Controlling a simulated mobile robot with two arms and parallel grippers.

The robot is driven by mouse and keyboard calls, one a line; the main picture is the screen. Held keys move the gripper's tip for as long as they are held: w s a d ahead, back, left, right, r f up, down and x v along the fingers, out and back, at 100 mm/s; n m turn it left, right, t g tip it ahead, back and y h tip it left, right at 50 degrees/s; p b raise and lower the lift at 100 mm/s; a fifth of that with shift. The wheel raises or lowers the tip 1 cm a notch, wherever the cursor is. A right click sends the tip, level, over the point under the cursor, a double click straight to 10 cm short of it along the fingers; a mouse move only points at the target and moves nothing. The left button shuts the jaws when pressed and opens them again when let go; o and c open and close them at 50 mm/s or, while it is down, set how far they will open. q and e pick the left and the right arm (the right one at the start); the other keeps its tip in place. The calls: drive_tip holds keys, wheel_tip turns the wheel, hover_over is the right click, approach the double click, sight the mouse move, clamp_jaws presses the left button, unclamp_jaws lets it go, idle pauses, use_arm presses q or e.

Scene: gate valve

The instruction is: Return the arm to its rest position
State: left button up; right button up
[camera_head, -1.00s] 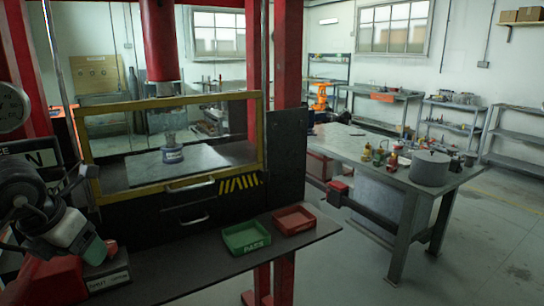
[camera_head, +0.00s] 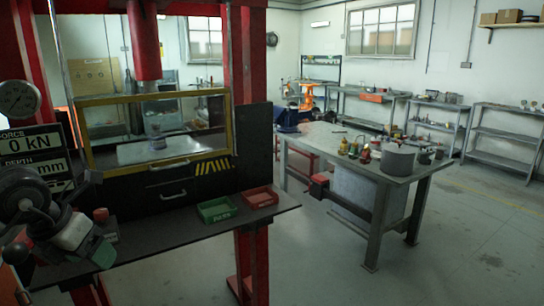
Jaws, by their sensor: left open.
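My left arm comes in at the lower left edge of the head view, with a dark round joint and a pale body. My left gripper (camera_head: 90,222) is at its end, with a green-tipped part low down and a grey part above. It is open, and I see nothing held in it. It is in front of the left end of the press's dark shelf (camera_head: 160,236), where a small red knob (camera_head: 100,214) shows close by. Whether the gripper touches anything there I cannot tell. My right gripper is not in view.
A red-framed press with a yellow-edged guard window (camera_head: 232,125) stands at left. A green tray (camera_head: 217,210) and a red tray (camera_head: 261,197) sit on its shelf. A workbench (camera_head: 400,180) with a grey cylinder (camera_head: 397,160) stands at right. The floor at front right is clear.

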use_arm(q)
drive_tip(key=w+d+f+n+h, duration=0.2)
drive_tip(key=w+d+f+h, duration=0.1)
drive_tip(key=f+h, duration=0.15)
drive_tip(key=w+d+f+n+t+h, duration=0.1)
drive_tip(key=w+d+f+n+h, duration=0.15)
drive_tip(key=f, duration=0.35)
drive_tip(key=w+d+f+n+h, duration=0.2)
drive_tip(key=w+d+f+h, duration=0.15)
drive_tip(key=f+h, duration=0.2)
drive_tip(key=s+a+f+n+t+y, duration=0.15)
drive_tip(key=f+n+t+y, duration=0.25)
drive_tip(key=f+n, duration=0.6)
drive_tip(key=s+a+f+n+t+y, duration=0.1)
drive_tip(key=a+f+n+t+y, duration=0.35)
drive_tip(key=f, duration=1.05)
drive_tip(key=s+f+n+g+y, duration=0.5)
drive_tip(key=s+f+n, duration=0.6)
drive_tip(key=s+f, duration=1.1)
drive_tip(key=s+d+f+n+g, duration=0.2)
drive_tip(key=s+f+g, duration=0.1)
drive_tip(key=s, duration=0.9)
drive_tip(key=s+d+f+n+g+y, duration=0.1)
drive_tip(key=s+f, duration=0.5)
drive_tip(key=s, duration=0.7)
drive_tip(key=d+n+g, duration=0.1)
drive_tip(key=d+g, duration=0.1)
drive_tip(key=g, duration=0.1)
drive_tip(key=shift+s+d, duration=0.15)
drive_tip(key=shift+d, duration=0.1)
